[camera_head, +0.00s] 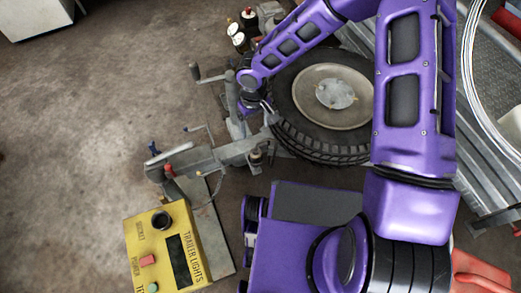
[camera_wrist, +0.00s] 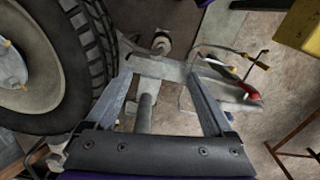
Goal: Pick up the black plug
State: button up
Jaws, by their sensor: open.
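I cannot pick out the black plug with certainty in either view. My gripper (camera_wrist: 158,76) is open and empty in the wrist view, its two grey fingers spread over the grey metal trailer coupling (camera_wrist: 165,68). An upright grey post (camera_wrist: 144,112) shows between the fingers. In the head view my gripper (camera_head: 266,108) is partly hidden among the coupling's metal parts, beside the tyre. A yellow trailer lights tester box (camera_head: 185,248) stands at lower left in the head view, with a round black fitting (camera_head: 161,220) on its top. A thin cable (camera_head: 212,190) runs near the box.
A large black-tyred wheel (camera_head: 325,155) is close to my gripper and fills the left of the wrist view (camera_wrist: 92,60). A red-handled lever (camera_wrist: 246,91) lies right of the fingers.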

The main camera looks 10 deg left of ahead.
aim_at(255, 149)
jog(key=f+b, duration=0.1)
jog(key=f, duration=1)
jog(key=shift+s+a+b, duration=0.1)
jog(key=shift+s+b, duration=0.1)
jog(key=shift+b, duration=0.2)
jog(key=shift+w+f+b, duration=0.2)
jog(key=shift+f+b, duration=0.2)
jog(key=shift+f, duration=2.75)
grip_shut()
